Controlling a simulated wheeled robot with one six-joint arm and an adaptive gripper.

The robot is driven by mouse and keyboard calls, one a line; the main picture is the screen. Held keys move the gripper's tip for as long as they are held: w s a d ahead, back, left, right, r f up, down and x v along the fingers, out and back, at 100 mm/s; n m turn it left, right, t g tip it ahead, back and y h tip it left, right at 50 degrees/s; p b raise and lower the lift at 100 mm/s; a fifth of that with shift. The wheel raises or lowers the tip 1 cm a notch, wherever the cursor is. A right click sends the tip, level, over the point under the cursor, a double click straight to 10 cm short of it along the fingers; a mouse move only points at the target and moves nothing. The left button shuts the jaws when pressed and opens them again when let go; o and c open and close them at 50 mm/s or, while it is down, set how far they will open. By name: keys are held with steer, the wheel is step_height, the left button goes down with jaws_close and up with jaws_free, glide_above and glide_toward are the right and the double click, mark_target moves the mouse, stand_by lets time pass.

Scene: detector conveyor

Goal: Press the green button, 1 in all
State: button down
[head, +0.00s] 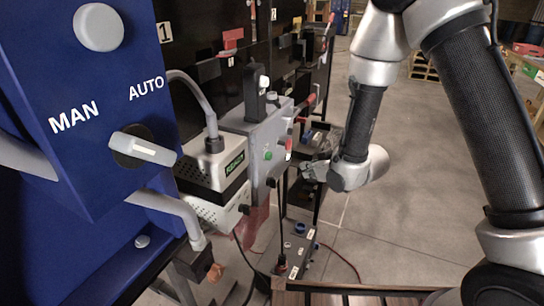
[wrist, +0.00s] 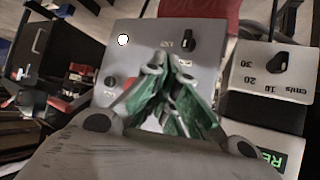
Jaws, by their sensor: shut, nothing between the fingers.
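The green button (head: 268,155) is a small round button on the side of a grey control box (head: 250,130) in the head view. In the wrist view the grey panel (wrist: 140,50) shows, but I cannot make out the green button; my fingers cover part of the panel. My gripper (head: 307,171) is to the right of the box in the head view. In the wrist view my gripper (wrist: 168,65) is shut and empty, its greenish fingers pointing at the panel. I cannot tell whether the tips touch it.
The panel also has a lit white lamp (wrist: 123,40), a black knob (wrist: 190,38) and a partly hidden red button (wrist: 130,83). A white box with a green display (head: 235,162) stands beside the grey box. A blue cabinet (head: 90,90) is at left. Open floor (head: 400,200) lies right.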

mark_target(270, 156)
steer(key=w+a, duration=0.3)
steer(key=a, duration=0.5)
steer(key=shift+a, duration=0.15)
stand_by(1.6)
steer(key=shift+w+a, duration=0.15)
steer(key=shift+a, duration=0.25)
steer(key=shift+w+a, duration=0.15)
steer(key=shift+a, duration=0.35)
stand_by(0.8)
steer(key=shift+d, duration=0.1)
steer(key=shift+s+d, duration=0.3)
steer(key=shift+d, duration=0.5)
